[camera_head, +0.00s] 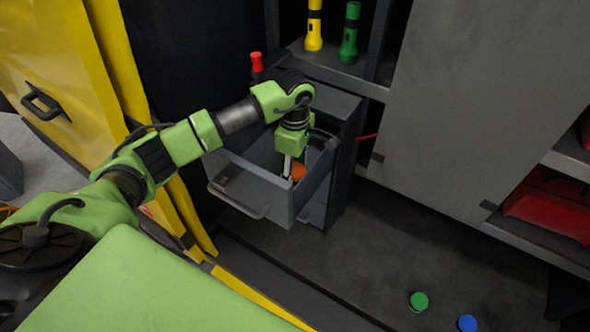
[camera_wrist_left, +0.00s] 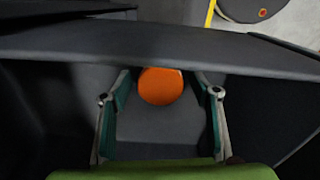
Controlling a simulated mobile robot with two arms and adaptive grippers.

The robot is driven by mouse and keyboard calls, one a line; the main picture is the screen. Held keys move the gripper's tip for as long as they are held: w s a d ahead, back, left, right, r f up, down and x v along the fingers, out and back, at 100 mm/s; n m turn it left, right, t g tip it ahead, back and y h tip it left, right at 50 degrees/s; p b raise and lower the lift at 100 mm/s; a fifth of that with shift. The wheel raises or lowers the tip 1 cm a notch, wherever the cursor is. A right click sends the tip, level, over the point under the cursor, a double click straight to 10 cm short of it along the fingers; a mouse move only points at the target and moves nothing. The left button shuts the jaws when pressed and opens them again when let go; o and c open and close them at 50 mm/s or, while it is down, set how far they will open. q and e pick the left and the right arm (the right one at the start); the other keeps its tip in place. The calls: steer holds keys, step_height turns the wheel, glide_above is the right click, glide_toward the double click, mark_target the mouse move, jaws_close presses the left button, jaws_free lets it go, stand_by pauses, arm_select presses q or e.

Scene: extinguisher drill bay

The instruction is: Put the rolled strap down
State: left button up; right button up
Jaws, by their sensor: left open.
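The orange rolled strap (camera_head: 299,172) lies in the open grey drawer (camera_head: 247,184) and looks like a plain orange disc. In the left wrist view the strap (camera_wrist_left: 160,86) rests on the drawer floor near a wall. My left gripper (camera_head: 291,170) points down into the drawer. In the left wrist view its two fingers (camera_wrist_left: 161,98) are spread wide on either side of the strap, with gaps on both sides. Part of the strap is hidden by the gripper in the head view. My right gripper is not in view.
Yellow (camera_head: 314,27) and green (camera_head: 349,35) flashlights stand on the shelf above. A red-topped object (camera_head: 257,62) stands behind the arm. A green cap-like disc (camera_head: 419,301) and a blue one (camera_head: 467,323) lie at the lower right. The drawer walls closely surround the gripper.

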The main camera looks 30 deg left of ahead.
mark_target(295, 169)
arm_select(q)
steer(key=shift+r+p, duration=0.3)
step_height(295, 169, up, 12)
steer(key=b, duration=0.5)
steer(key=shift+f, duration=0.1)
